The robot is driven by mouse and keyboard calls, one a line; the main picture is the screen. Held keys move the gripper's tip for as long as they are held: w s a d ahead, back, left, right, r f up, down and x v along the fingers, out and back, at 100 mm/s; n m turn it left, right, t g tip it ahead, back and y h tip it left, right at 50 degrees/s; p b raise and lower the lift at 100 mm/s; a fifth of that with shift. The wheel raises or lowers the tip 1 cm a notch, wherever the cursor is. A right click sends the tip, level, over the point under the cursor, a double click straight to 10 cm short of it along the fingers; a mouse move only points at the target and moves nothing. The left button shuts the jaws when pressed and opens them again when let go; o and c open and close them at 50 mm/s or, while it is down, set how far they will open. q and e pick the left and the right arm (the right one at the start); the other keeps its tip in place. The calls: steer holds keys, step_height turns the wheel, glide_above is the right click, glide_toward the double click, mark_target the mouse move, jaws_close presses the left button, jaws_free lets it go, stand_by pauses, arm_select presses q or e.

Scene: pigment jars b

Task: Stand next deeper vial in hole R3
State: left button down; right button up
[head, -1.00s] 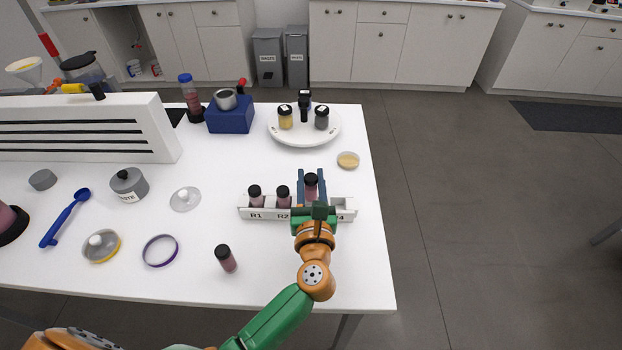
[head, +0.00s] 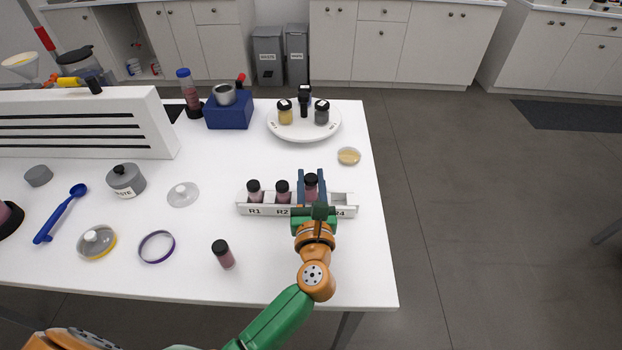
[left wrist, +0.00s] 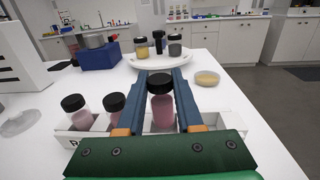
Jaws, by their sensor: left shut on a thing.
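A white rack (head: 346,198) with holes labelled R1, R2 and R4 in view stands at the table's right side. One black-capped pink vial (head: 254,191) stands at R1 and another (head: 283,191) at R2. My left gripper (head: 311,178) is shut on a third vial (head: 311,187) at the R3 position, whose label my gripper hides. In the left wrist view this vial (left wrist: 162,110) is upright between the two blue fingers, its lower end near the rack; I cannot tell whether it is fully seated. My right gripper is not in view.
A white round tray (head: 304,134) with jars stands behind the rack, beside a blue block (head: 229,112). A yellowish dish (head: 348,156) lies right of it. A purple ring (head: 157,247), lids and a blue spoon (head: 62,213) lie left. The front right table is clear.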

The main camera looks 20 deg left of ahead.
mark_target(311, 193)
arm_select(q)
steer(key=shift+f+b, duration=1.15)
steer(key=shift+f, duration=0.1)
steer(key=shift+c, duration=2.4)
jaws_free()
steer(key=b+v, duration=0.2)
steer(key=v, duration=0.4)
steer(key=shift+s+d, duration=0.15)
steer(key=shift+s, duration=0.25)
steer(key=shift+s+d, duration=0.1)
steer(key=shift+s, duration=0.1)
steer(key=shift+r, duration=0.1)
steer(key=shift+w, duration=0.1)
